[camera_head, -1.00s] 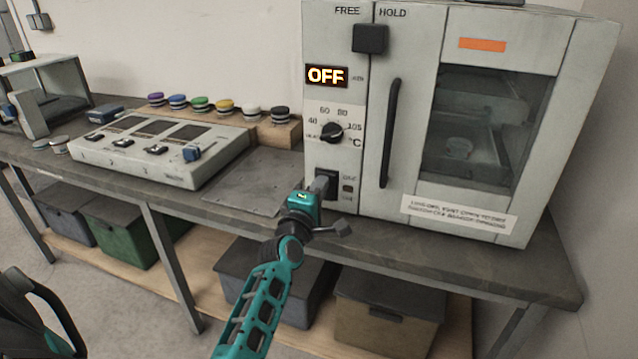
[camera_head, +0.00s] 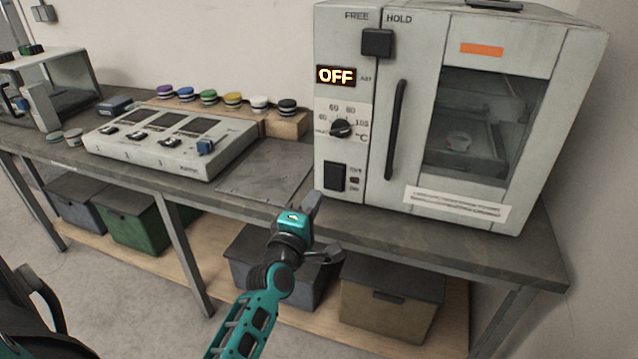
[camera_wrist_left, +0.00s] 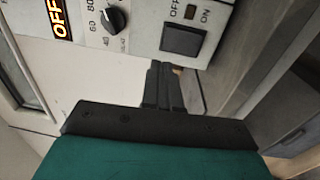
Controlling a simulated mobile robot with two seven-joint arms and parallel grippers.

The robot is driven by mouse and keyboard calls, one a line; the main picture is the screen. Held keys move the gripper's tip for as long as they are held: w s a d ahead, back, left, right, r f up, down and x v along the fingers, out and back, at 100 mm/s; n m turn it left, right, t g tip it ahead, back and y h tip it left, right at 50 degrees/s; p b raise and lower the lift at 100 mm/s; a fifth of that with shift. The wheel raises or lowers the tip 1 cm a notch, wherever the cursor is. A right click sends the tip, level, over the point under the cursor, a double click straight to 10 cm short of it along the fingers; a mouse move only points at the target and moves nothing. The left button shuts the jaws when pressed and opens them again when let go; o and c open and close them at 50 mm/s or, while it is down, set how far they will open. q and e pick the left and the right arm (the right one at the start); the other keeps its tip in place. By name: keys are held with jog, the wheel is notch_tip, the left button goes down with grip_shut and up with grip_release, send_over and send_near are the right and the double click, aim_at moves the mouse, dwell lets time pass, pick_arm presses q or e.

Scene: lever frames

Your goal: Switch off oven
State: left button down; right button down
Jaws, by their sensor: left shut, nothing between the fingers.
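The oven (camera_head: 425,220) stands at the right end of the bench, its glass door closed. Its display (camera_head: 336,76) reads OFF in lit letters. Below it are a round black temperature knob (camera_head: 341,127) and a black rocker switch (camera_head: 335,177). The switch (camera_wrist_left: 183,41) shows in the left wrist view, beside the OFF and ON labels. My left gripper (camera_head: 312,203) is shut and empty, below and in front of the switch. In the left wrist view its fingertips (camera_wrist_left: 160,68) appear apart from the switch. My right gripper is not in view.
A grey instrument (camera_head: 170,140) with several dark panels stands left of the oven. Behind it, coloured pucks (camera_head: 209,97) line a wooden block. A bare metal plate (camera_head: 265,172) lies between instrument and oven. Bins (camera_head: 390,303) sit on the lower shelf.

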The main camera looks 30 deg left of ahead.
pick_arm(q)
jog(key=v, duration=0.3)
jog(key=shift+s+r+p, duration=0.25)
jog(key=shift+r+p, duration=0.1)
jog(key=shift+r, duration=0.05)
jog(key=s+d+f+m+g+h, duration=0.6)
jog(key=s+d+f+m, duration=0.8)
jog(key=m, duration=0.9)
notch_tip(320, 180, down, 3)
jog(key=shift+s+f+g, duration=0.15)
jog(key=shift+s+g, duration=0.65)
jog(key=shift+s, duration=0.45)
jog(key=shift+d, duration=0.1)
